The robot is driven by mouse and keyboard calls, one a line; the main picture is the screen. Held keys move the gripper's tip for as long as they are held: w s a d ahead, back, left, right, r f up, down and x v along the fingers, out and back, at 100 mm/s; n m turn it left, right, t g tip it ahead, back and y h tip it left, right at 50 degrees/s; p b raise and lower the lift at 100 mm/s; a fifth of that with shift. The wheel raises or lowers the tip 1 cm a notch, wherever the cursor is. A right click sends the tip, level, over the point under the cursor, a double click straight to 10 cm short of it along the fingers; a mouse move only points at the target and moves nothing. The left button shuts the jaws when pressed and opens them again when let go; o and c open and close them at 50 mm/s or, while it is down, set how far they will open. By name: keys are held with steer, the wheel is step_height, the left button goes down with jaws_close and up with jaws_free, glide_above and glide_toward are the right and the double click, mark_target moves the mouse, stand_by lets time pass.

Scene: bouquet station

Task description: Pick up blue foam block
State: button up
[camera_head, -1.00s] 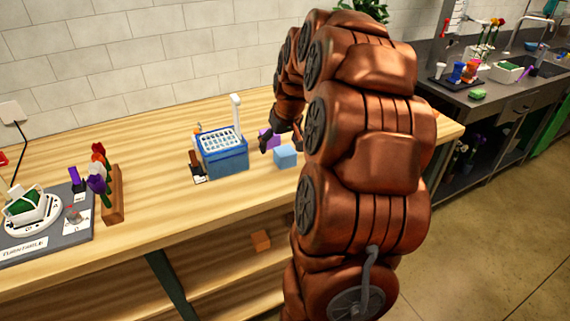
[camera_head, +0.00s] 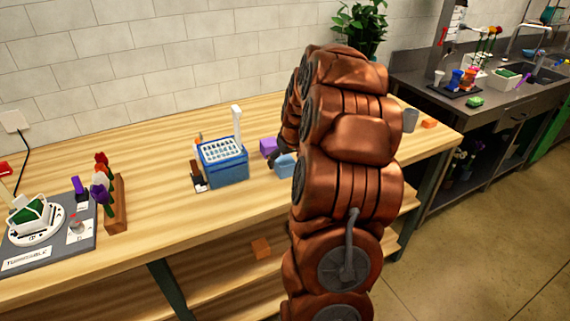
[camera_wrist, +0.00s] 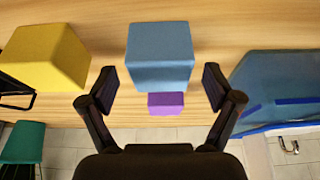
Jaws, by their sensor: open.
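The blue foam block (camera_head: 286,165) sits on the wooden table to the right of the blue basket, partly hidden by my arm in the head view. In the wrist view the blue block (camera_wrist: 160,54) is large and centred just beyond my fingertips. My gripper (camera_wrist: 159,86) is open, with one black finger to each side of the block's near end. Nothing is held. In the head view only part of my gripper (camera_head: 274,161) shows beside the block; the rest is behind my arm.
A purple block (camera_head: 268,147) lies close to the blue one. The blue basket (camera_head: 228,170) stands left of it. A yellow block (camera_wrist: 45,55) is at the left in the wrist view. The wooden table (camera_head: 165,150) has clear room left of the basket.

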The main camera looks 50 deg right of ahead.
steer(key=shift+w+f, duration=0.2)
steer(key=shift+f, duration=0.35)
steer(key=c, duration=0.8)
steer(key=shift+r, duration=0.1)
steer(key=shift+c, duration=0.2)
